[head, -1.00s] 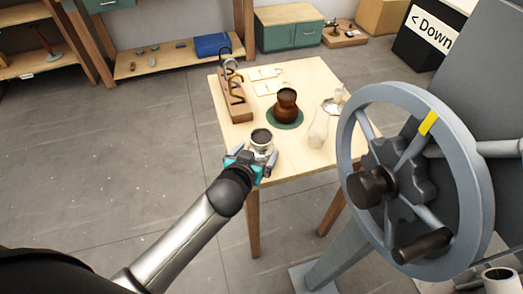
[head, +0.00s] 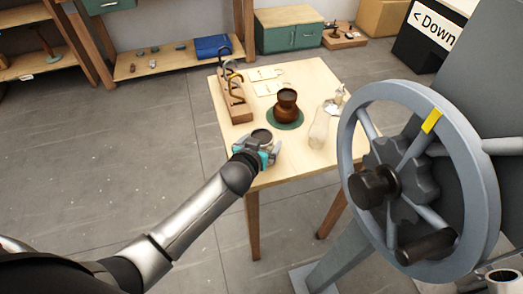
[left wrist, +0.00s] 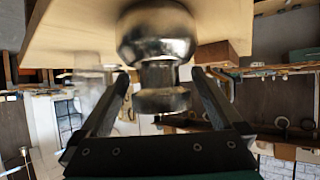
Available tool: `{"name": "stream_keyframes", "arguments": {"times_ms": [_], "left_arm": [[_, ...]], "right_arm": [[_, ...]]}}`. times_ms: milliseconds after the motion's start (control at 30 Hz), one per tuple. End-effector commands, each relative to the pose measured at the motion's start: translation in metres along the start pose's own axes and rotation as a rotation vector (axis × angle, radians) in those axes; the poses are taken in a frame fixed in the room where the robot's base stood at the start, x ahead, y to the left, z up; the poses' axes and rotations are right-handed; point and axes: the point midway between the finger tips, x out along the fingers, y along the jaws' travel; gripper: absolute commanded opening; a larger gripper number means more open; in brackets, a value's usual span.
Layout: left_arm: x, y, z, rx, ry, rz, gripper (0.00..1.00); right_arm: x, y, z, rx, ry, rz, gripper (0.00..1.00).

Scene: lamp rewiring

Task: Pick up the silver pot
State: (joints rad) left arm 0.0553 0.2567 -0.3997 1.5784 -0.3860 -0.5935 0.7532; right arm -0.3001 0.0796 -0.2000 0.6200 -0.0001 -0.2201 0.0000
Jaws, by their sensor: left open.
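The silver pot (head: 262,135) stands near the front left corner of the light wooden table (head: 300,165), its dark opening facing up in the head view. My left gripper (head: 268,150) is at its near side and hides most of its body. In the left wrist view the shiny pot (left wrist: 158,35) has a round body, a narrower neck and a wider end. The open fingers of my left gripper (left wrist: 160,76) lie on either side of the neck, with visible gaps. My right gripper is not in view.
A brown pot (head: 286,107) sits on a green mat (head: 272,119). A wooden block with hooks (head: 238,108) stands at the table's left edge. A pale bottle (head: 319,130) is right of the silver pot.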

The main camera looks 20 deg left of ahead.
Motion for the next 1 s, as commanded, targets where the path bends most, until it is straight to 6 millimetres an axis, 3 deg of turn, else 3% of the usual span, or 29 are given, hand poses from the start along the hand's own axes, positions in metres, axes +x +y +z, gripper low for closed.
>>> {"name": "stream_keyframes", "arguments": {"times_ms": [67, 933, 1000], "left_arm": [[-0.0002, 0.0002, -0.0003, 0.000, 0.000, 0.000, 0.99], [-0.0004, 0.0003, -0.0004, 0.000, 0.001, 0.000, 0.01], [-0.0004, 0.0005, -0.0020, 0.000, 0.004, 0.001, 0.00]], "right_arm": [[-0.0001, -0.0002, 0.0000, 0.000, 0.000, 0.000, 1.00], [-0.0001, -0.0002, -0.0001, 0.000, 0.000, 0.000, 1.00], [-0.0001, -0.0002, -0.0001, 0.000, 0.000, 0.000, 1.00]]}}
